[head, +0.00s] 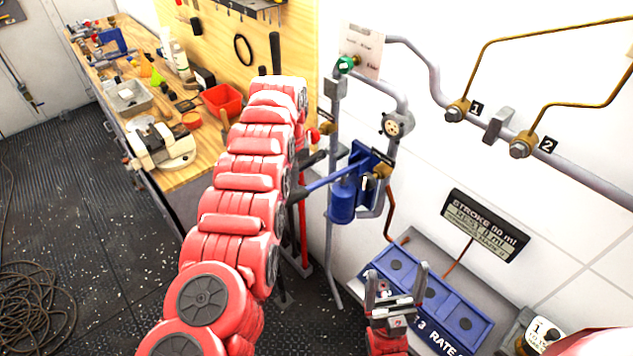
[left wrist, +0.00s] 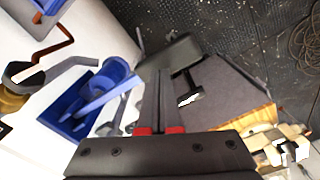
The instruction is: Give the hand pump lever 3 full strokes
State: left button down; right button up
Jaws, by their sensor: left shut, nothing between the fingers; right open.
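The blue hand pump (head: 342,202) is mounted on the white wall and also shows in the left wrist view (left wrist: 116,76). Its blue lever (head: 330,178) slants out to the left, and its far end is hidden behind my red left arm in the head view. In the left wrist view the lever (left wrist: 105,100) reaches toward my left gripper (left wrist: 164,84), which is shut and empty. The gripper is close to the lever, but I cannot tell if they touch. My right gripper (head: 395,285) is open and empty, upright in front of the blue panel box (head: 455,303).
A stroke display (head: 485,225) hangs on the wall. Grey pipes, a green valve knob (head: 345,65) and brass fittings (head: 458,110) run above the pump. A wooden workbench (head: 190,172) with tools stands at the left. A coiled hose (head: 35,310) lies on the dark floor.

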aim_at(294, 193)
pick_arm(q)
jog(key=shift+f, duration=0.1)
jog(key=shift+f+b, duration=1.85)
jog(key=shift+f, duration=1.45)
notch_tip(294, 193, down, 5)
jog(key=b, duration=0.4)
notch_tip(294, 193, up, 6)
jog(key=p, duration=0.5)
notch_tip(294, 193, up, 5)
jog(key=shift+r+p, duration=0.1)
jog(key=shift+p, duration=0.7)
jog(key=shift+r, duration=0.3)
jog(key=shift+f, duration=0.1)
